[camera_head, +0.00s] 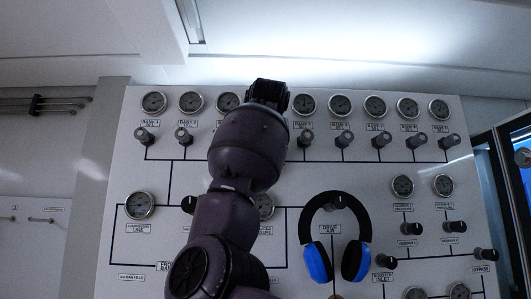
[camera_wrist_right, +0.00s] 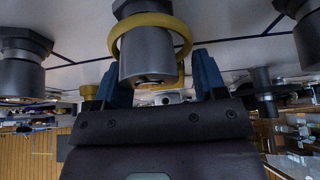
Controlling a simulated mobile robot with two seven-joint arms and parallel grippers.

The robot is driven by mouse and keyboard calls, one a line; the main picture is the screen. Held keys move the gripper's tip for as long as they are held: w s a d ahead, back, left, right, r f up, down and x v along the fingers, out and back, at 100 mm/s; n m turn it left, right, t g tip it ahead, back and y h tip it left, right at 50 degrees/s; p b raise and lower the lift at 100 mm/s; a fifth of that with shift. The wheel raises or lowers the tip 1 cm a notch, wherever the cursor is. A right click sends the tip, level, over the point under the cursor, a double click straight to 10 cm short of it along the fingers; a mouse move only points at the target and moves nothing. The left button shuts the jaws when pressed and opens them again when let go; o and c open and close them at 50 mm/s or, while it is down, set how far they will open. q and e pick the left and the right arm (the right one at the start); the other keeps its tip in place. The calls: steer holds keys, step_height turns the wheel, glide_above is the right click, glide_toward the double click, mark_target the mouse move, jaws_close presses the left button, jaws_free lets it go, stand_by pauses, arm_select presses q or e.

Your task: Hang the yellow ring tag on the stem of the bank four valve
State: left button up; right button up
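The yellow ring tag (camera_wrist_right: 184,42) encircles a grey valve knob (camera_wrist_right: 147,55) in the right wrist view. I cannot tell whether it touches the stem. My right gripper (camera_wrist_right: 160,85) has its two blue fingers apart, one on each side of the knob, with the ring tag close to them. In the head view my right arm reaches up from below, and its dark wrist and gripper (camera_head: 268,95) cover the bank four valve and gauge. The knob's label is hidden, so its bank cannot be read. My left gripper is not in view.
The white panel (camera_head: 330,170) carries a top row of gauges with valve knobs below. The bank five valve (camera_head: 305,138) is just right of my arm. Blue and black headphones (camera_head: 318,262) hang on the drive air valve. Neighbouring knobs flank my gripper in the wrist view.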

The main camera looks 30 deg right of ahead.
steer(key=shift+o, duration=0.9)
arm_select(q)
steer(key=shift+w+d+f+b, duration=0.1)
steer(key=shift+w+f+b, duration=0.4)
steer(key=shift+b, duration=0.7)
arm_select(e)
steer(key=v, duration=1)
steer(key=shift+s+a+r, duration=0.15)
steer(key=shift+s+a, duration=0.1)
steer(key=shift+s, duration=0.05)
